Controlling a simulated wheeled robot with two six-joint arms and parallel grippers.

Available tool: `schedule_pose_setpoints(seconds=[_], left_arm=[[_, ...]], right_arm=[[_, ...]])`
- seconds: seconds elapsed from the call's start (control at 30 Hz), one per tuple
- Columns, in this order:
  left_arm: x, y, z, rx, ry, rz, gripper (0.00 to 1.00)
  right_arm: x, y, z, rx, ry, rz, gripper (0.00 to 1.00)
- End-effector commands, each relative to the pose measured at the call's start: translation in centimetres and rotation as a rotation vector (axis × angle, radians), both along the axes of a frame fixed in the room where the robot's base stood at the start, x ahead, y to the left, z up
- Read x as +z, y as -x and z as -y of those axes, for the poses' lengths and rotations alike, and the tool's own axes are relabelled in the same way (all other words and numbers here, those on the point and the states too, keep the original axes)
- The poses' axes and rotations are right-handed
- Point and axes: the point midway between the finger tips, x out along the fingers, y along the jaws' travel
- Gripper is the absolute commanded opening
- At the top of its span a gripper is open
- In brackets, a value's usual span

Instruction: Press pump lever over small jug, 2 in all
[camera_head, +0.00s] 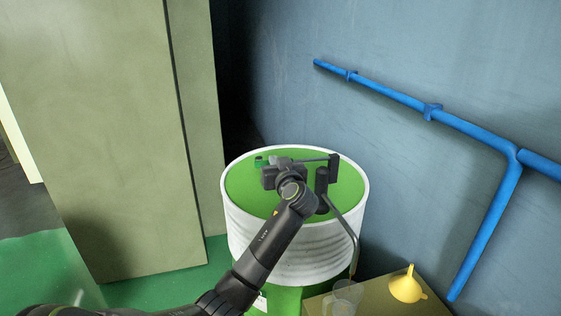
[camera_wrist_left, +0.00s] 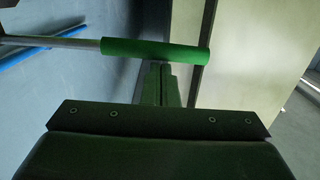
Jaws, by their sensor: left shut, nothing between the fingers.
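The pump (camera_head: 321,182) stands on the green-topped white drum (camera_head: 240,222), and its bent grey spout (camera_head: 352,235) runs down towards a clear jug (camera_head: 346,296) at the bottom of the head view. The pump lever (camera_head: 308,161) lies roughly level and ends in a green grip, which shows in the left wrist view (camera_wrist_left: 155,53). My left gripper (camera_head: 266,172) is shut and empty above the drum, beside the grip. In the left wrist view its fingertips (camera_wrist_left: 160,68) are close under the grip; I cannot tell whether they touch. The right gripper is out of view.
A yellow funnel (camera_head: 407,286) stands on the olive cart top (camera_head: 385,304) near the jug. Blue pipes (camera_head: 432,112) run along the wall at right. A large olive cabinet (camera_head: 110,130) stands at left. Green floor shows between cabinet and drum.

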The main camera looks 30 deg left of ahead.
Motion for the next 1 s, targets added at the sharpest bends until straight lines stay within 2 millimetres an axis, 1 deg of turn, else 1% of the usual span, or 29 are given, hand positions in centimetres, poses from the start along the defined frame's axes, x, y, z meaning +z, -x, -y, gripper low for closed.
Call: schedule_pose_setpoints(seconds=[0.03,0.1,0.3,0.4,0.7,1.0], left_arm=[[-1.7,0.1,-0.1,0.0,0.02,0.021,0.0],[-2.5,0.1,-0.1,0.0,0.046,0.05,0.0],[-4.3,0.2,-0.2,0.0,0.114,0.127,0.0],[-5.0,0.2,-0.2,0.0,0.139,0.155,0.0],[-6.4,0.1,-0.1,0.001,0.137,0.149,0.0],[-6.8,0.0,0.0,0.002,0.138,0.145,0.0]], right_arm=[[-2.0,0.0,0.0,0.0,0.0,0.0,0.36],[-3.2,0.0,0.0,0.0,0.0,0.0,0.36],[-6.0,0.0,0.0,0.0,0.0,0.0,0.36],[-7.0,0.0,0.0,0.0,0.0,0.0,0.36],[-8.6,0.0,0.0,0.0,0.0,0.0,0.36],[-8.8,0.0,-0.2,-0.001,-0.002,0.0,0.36]])
